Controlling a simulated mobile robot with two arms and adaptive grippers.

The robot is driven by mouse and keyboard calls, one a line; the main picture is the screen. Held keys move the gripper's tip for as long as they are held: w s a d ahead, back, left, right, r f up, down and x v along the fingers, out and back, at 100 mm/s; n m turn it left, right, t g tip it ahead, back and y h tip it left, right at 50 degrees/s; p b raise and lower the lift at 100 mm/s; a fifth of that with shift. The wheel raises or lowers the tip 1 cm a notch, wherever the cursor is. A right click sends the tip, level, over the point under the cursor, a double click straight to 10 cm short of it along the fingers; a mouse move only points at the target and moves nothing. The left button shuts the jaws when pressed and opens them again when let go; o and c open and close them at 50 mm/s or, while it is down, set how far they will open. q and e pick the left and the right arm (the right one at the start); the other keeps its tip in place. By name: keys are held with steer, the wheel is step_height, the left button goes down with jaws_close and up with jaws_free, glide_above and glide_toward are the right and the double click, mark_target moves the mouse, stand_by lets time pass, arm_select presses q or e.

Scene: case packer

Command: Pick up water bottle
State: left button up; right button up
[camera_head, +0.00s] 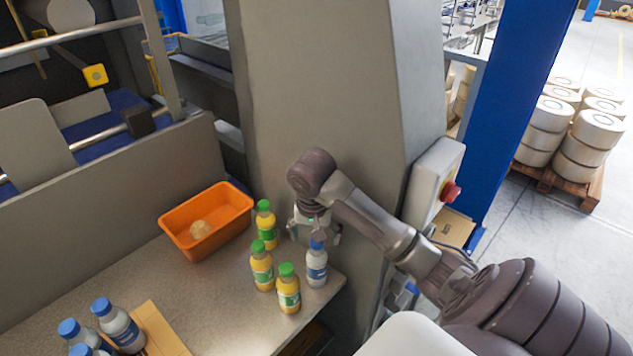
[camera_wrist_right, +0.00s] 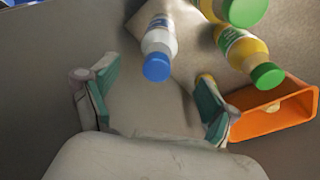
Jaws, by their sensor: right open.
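A water bottle (camera_head: 316,266) with a blue cap and white label stands upright near the table's right corner. It also shows in the right wrist view (camera_wrist_right: 160,40), with its cap toward the space between my fingers. My right gripper (camera_head: 315,230) is open and empty, just above and behind the bottle's cap in the head view. In the right wrist view the two green-padded fingers (camera_wrist_right: 155,95) are spread wide, and the bottle is ahead of them, not between them. My left gripper is not in view.
Green-capped juice bottles (camera_head: 262,266) stand close left of the water bottle. An orange bin (camera_head: 240,218) holds a round tan item. Several more blue-capped bottles (camera_head: 118,326) stand at the front left beside a cardboard piece (camera_head: 162,330). A grey machine column (camera_head: 330,90) rises behind.

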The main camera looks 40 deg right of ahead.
step_height(320, 180, down, 6)
steer(key=d+p, duration=0.1)
steer(key=p, duration=0.1)
steer(key=shift+w, duration=0.15)
steer(key=shift+r, duration=0.1)
jaws_close()
stand_by(0.4)
